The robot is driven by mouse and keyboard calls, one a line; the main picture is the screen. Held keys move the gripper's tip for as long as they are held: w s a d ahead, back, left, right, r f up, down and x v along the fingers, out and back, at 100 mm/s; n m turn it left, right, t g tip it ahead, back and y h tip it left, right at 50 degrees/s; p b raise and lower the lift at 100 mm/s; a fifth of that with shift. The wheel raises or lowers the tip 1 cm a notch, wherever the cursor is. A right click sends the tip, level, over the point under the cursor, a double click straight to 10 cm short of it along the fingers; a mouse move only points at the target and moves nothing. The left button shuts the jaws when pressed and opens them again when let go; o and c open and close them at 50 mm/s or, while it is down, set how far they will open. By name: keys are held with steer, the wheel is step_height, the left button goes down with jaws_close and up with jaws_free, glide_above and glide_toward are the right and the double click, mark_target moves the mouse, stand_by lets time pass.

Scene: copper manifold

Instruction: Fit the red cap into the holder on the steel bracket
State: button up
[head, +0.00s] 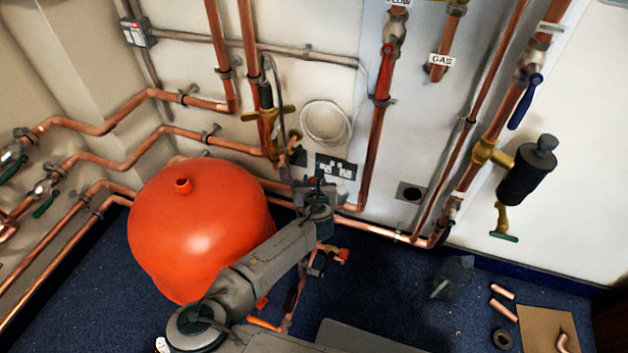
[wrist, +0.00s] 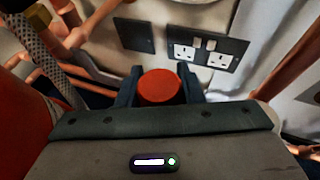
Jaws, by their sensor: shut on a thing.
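The red cap (wrist: 160,87) shows in the wrist view as a round, flat-topped red piece. My gripper (wrist: 160,76) is shut on it, with one dark finger on each side. In the head view my gripper (head: 318,186) is in front of the wall, just below the double socket, and the cap cannot be made out there. I cannot clearly pick out the steel bracket or its holder in either view. The arm and gripper may hide part of that area.
A large red-orange vessel (head: 200,225) stands left of my arm. Copper pipes (head: 375,150) run up the wall. The double socket (head: 335,167) is on the wall behind the gripper and also shows in the wrist view (wrist: 207,48). Loose pipe pieces (head: 503,309) lie on the blue floor at right.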

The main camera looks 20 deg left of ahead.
steer(key=shift+f, duration=0.45)
